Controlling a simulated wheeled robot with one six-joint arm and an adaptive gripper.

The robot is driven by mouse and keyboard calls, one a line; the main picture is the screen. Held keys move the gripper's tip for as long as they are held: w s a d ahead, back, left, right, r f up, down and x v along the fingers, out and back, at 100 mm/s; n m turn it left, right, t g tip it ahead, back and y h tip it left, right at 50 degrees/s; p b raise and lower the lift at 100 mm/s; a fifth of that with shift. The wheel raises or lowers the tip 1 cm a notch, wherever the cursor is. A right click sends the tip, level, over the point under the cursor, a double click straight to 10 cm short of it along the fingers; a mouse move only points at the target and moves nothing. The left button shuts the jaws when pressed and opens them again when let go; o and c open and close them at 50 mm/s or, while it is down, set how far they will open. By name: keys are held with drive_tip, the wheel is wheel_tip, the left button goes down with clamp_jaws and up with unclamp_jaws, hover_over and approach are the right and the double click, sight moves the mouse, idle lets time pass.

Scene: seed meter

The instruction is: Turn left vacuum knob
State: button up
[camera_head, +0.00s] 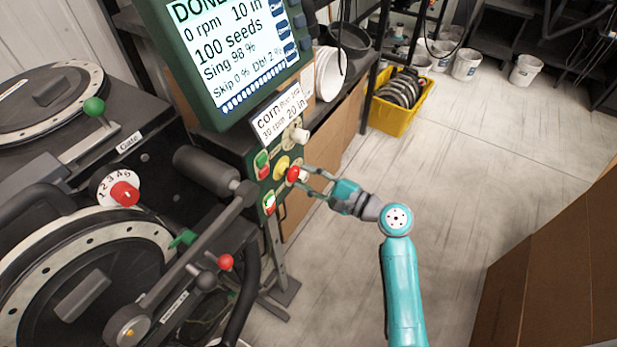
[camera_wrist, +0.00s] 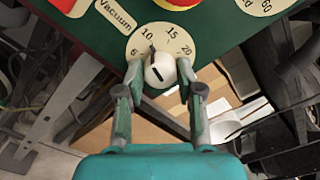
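The white vacuum knob (camera_wrist: 161,70) sits on a cream dial marked 6, 10, 15 and 20, beside a "Vacuum" label (camera_wrist: 115,14), in the wrist view. A dark mark shows on its face. My gripper (camera_wrist: 160,76) has one finger on each side of the knob, with a narrow gap seeming to show on the left; I cannot tell if the right finger touches. In the head view my gripper (camera_head: 300,181) is at the lower part of the green control panel (camera_head: 262,178), beside the red button (camera_head: 293,173). The knob cannot be made out there.
Another white knob (camera_head: 300,135) sits higher on the panel. A display (camera_head: 235,50) is above it. The seed meter (camera_head: 90,275) is at the left, with a red-tipped lever (camera_head: 225,262). A yellow crate (camera_head: 398,115) stands behind; open floor lies to the right.

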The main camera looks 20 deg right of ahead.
drive_tip(key=shift+o, duration=1.3)
drive_tip(key=shift+s, duration=0.1)
drive_tip(key=v, duration=1.1)
drive_tip(key=shift+s+d, duration=0.25)
drive_tip(key=shift+s, duration=0.05)
drive_tip(key=s+a+f+n+g+h, duration=0.1)
drive_tip(key=s+a+f+n+h, duration=0.2)
drive_tip(key=s+f, duration=0.4)
drive_tip(key=s+a+f+g+h, duration=0.1)
drive_tip(key=s+a+f+h, duration=0.2)
drive_tip(key=s+f+h, duration=0.4)
drive_tip(key=s+r+n+t, duration=0.1)
drive_tip(key=s+r+n, duration=0.4)
drive_tip(key=s+n, duration=0.3)
drive_tip(key=s+a+r+n+t, duration=0.1)
drive_tip(key=s+r+n, duration=0.4)
drive_tip(key=s, duration=0.6)
drive_tip(key=n, duration=0.2)
drive_tip(key=shift+a+r+n+h, duration=0.2)
drive_tip(key=shift+r+n+h, duration=0.1)
drive_tip(key=shift+n, duration=0.1)
